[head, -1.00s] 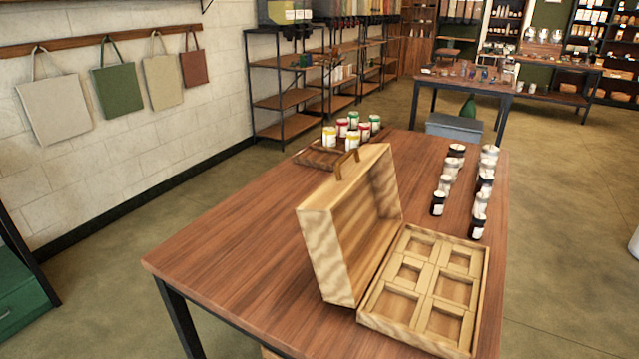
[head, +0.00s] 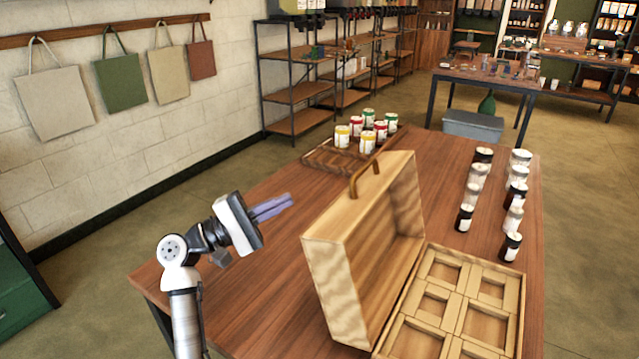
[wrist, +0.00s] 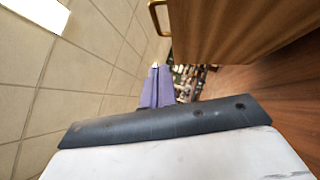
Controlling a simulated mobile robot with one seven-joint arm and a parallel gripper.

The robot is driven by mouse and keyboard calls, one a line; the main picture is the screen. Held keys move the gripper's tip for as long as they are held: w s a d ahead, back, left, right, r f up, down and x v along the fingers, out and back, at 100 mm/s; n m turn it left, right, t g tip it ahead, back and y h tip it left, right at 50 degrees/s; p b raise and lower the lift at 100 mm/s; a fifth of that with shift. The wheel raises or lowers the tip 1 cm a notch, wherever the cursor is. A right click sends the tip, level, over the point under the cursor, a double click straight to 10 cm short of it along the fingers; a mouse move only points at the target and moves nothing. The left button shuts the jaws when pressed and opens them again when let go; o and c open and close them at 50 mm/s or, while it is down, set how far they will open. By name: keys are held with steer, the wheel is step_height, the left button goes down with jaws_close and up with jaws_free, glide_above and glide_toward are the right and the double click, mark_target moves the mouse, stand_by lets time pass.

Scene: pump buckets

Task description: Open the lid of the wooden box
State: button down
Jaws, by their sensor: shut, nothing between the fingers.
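The wooden box (head: 395,330) stands on the table with its lid (head: 335,285) raised upright, hinged along the left side of the base. The base shows several square compartments, with no items seen in them. A curved handle (head: 366,178) sits on the lid's upper edge; it also shows at the top of the wrist view (wrist: 158,18). My gripper (head: 290,202) is to the left of the lid, apart from it, with its purple fingers together and empty. In the wrist view the fingers (wrist: 157,88) point past the lid's wooden panel (wrist: 225,28).
A tray (head: 325,160) with several coloured jars (head: 367,140) stands behind the lid. Several dark and pale jars (head: 514,195) stand on the right of the table (head: 255,300). The table's left part is clear. Cloth bags (head: 120,82) hang on the wall.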

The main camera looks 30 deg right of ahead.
steer(key=s+r+p+x, duration=0.1)
steer(key=s+p+x, duration=0.1)
steer(key=p+x, duration=0.5)
steer(key=x, duration=0.5)
steer(key=shift+s, duration=0.35)
steer(key=shift+r, duration=0.1)
